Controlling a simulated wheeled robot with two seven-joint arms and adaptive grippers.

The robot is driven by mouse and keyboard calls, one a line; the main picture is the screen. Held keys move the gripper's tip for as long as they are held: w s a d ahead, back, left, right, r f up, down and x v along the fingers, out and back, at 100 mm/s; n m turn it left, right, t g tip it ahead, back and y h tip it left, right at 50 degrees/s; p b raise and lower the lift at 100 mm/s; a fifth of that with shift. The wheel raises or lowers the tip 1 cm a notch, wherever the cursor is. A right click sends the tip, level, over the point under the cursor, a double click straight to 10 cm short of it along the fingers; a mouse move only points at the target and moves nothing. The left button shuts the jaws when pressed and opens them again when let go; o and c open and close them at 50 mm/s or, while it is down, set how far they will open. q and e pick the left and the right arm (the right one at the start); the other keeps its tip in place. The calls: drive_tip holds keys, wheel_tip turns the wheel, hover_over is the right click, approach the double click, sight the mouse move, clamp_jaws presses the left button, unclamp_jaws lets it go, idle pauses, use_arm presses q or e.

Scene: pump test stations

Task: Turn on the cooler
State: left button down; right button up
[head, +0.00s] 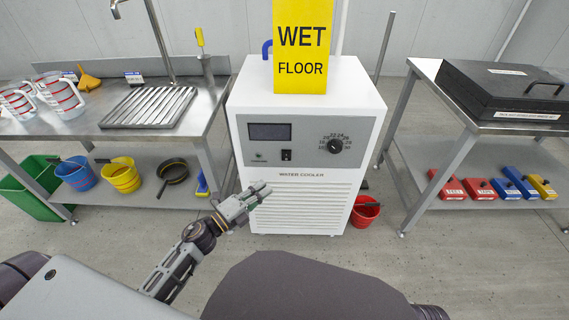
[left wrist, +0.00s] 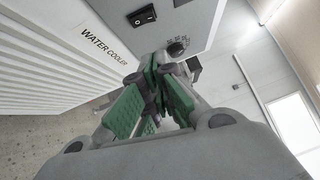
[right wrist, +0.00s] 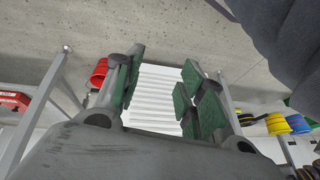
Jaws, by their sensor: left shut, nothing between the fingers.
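The water cooler (head: 305,190) is a white cabinet with a grey panel. The panel has a dark display (head: 270,132), a small black rocker switch (head: 286,155) and a black round dial (head: 334,147) with numbers around it. The switch (left wrist: 143,15) and the dial (left wrist: 177,47) also show in the left wrist view. My left gripper (head: 262,189) is shut and empty in front of the grille, below and left of the switch. My right gripper (right wrist: 162,62) is open and empty, with the cooler's white grille beyond its fingers; it is not visible in the head view.
A yellow wet floor sign (head: 301,45) stands on top of the cooler. A steel sink bench (head: 60,125) is at the left, with buckets below. A table (head: 440,105) with a black case (head: 500,85) is at the right. A red bucket (head: 365,212) sits beside the cooler.

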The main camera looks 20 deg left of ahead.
sight(286, 156)
use_arm(q)
drive_tip(key=x, duration=0.4)
drive_tip(key=w+a+b+x, duration=0.1)
drive_tip(key=x, duration=0.3)
drive_tip(key=a+x, duration=0.1)
drive_tip(key=x, duration=0.3)
drive_tip(key=shift+w+a+b, duration=0.1)
drive_tip(key=shift+w+b, duration=0.25)
drive_tip(key=shift+w, duration=0.1)
use_arm(e)
drive_tip(key=shift+t+y, duration=0.3)
drive_tip(key=f, duration=0.2)
drive_tip(key=a+f, duration=0.1)
drive_tip(key=f, duration=0.1)
drive_tip(key=shift+w, duration=0.15)
use_arm(q)
drive_tip(key=shift+r, duration=0.1)
use_arm(e)
drive_tip(key=shift+r, duration=0.25)
